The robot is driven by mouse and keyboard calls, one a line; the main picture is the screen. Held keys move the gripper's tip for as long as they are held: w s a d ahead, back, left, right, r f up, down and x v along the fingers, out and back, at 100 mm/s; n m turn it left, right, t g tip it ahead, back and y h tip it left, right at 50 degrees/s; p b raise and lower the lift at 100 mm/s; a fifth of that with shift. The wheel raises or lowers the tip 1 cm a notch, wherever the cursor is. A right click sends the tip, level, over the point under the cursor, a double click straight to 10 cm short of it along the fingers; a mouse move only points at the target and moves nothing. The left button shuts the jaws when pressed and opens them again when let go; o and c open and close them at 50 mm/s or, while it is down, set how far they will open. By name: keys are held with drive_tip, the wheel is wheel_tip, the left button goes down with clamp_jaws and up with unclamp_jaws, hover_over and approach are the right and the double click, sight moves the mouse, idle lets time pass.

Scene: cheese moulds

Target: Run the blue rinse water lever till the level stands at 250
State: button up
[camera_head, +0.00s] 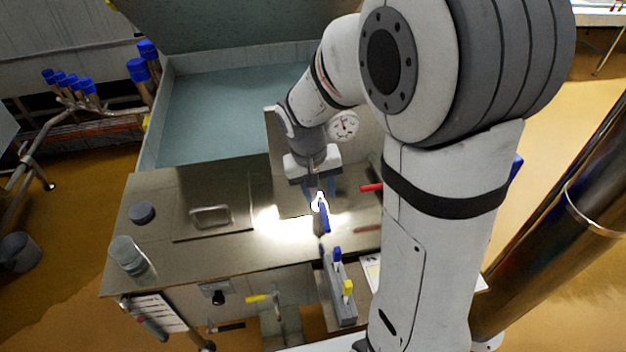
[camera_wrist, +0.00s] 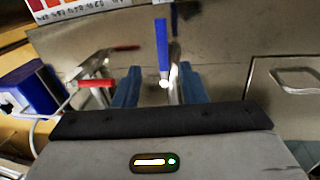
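The blue lever (camera_head: 325,217) stands over the steel counter, with a bright glint at its base. In the wrist view the blue lever (camera_wrist: 162,45) shows ahead of and between the two blue fingers of my gripper (camera_wrist: 160,85). The fingers are apart, with a gap on each side of the lever. In the head view my gripper (camera_head: 319,188) points down just behind the lever; contact cannot be told. A red lever (camera_head: 371,187) is to its right, and the red lever also shows in the wrist view (camera_wrist: 96,84). No level scale is readable.
A round white dial (camera_head: 345,126) stands behind, its reading too small. A teal-lined vat (camera_head: 215,115) is at the back. A clear beaker (camera_head: 127,254) and a grey puck (camera_head: 142,212) sit at the counter's left. Blue and yellow handles (camera_head: 347,288) are in front.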

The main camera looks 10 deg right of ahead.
sight(324, 214)
drive_tip(key=f, duration=0.3)
drive_tip(key=d+f, duration=0.1)
drive_tip(key=f, duration=0.4)
drive_tip(key=shift+w+d+f, duration=0.15)
drive_tip(key=shift+w+f, duration=0.2)
drive_tip(key=shift+c, duration=0.6)
clamp_jaws()
